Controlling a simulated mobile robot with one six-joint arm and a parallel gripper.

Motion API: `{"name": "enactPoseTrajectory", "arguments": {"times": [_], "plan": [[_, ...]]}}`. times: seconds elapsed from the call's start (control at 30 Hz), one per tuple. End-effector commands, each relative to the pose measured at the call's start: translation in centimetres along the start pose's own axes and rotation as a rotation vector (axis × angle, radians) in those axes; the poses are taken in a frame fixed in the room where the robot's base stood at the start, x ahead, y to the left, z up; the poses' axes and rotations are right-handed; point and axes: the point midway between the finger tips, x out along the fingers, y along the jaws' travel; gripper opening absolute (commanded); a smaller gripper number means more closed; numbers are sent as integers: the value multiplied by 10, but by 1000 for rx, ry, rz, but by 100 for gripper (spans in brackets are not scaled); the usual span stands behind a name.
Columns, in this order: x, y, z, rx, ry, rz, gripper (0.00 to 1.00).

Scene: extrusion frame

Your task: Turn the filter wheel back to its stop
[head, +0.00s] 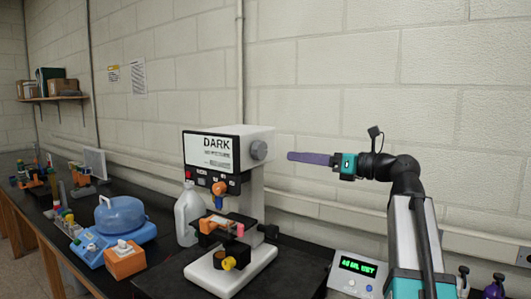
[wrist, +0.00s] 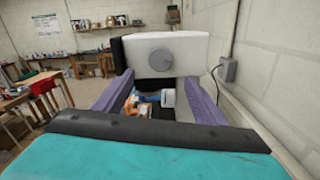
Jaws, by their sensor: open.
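The filter wheel is a grey round knob (head: 258,150) on the right side of the white microscope head (head: 230,136), whose screen reads DARK. In the wrist view the knob (wrist: 160,60) faces me, with a small mark near its centre. My gripper (head: 291,156) points left at the knob from the right, a short gap away, at about its height. In the wrist view its purple fingers (wrist: 159,80) are apart, with nothing between them. The knob appears between and slightly above the fingertips.
The microscope's white base (head: 232,268) stands on the dark bench. A white jug (head: 189,215) is left of it. A box with a green display (head: 357,267) sits at the lower right. The block wall runs close behind, with a grey outlet box (wrist: 228,69).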

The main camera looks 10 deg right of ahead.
Motion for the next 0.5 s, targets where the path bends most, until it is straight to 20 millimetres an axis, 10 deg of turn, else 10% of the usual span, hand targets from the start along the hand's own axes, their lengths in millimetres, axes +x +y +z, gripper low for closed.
{"name": "enactPoseTrajectory", "arguments": {"times": [0.5], "plan": [[53,-1,2,1,1,0,65]]}}
